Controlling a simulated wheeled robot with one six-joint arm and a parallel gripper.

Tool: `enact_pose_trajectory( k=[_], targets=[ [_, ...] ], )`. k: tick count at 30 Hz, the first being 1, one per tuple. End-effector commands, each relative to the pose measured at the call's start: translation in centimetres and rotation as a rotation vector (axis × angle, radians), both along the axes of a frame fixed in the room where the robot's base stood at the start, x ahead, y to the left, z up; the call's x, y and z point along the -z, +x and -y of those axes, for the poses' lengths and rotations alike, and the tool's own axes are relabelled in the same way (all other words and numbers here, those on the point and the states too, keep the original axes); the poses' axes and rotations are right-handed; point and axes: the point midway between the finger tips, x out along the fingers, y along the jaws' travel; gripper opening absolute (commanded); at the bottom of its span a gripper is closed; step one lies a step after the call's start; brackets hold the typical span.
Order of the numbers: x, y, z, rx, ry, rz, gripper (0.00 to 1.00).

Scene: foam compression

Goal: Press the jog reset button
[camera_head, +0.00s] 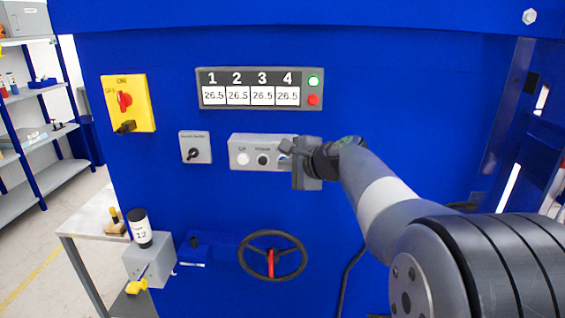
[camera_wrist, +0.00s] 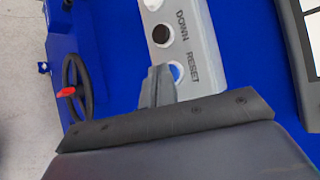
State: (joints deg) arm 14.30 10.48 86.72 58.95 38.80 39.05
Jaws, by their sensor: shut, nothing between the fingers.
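The grey jog panel (camera_head: 252,139) is on the blue machine front, below the number display. It has a white button (camera_head: 243,159) at its left and a black button (camera_head: 263,160) labelled DOWN beside it. The reset button (camera_wrist: 175,71), blue and white beside the word RESET, shows in the wrist view and is partly hidden by my fingers. My gripper (camera_head: 287,148) is shut and empty, its tips at the right part of the panel. In the wrist view the shut fingertips (camera_wrist: 159,72) overlap the edge of the reset button; I cannot tell whether they touch it.
The display (camera_head: 260,88) reads 26.5 under each number, with green and red buttons at its right. A yellow switch plate (camera_head: 140,90), a small grey knob panel (camera_head: 196,147) and a black handwheel (camera_head: 272,235) are nearby. A side table (camera_head: 95,222) stands at lower left.

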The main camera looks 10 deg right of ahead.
Motion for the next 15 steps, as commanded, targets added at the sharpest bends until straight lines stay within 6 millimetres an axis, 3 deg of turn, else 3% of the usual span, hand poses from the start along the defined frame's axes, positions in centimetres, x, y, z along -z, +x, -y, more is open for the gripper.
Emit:
enact_pose_trajectory(
  k=[15],
  targets=[
    [0.05, -0.31, -0.05, 0.001, 0.000, 0.001, 0.00]
  ],
)
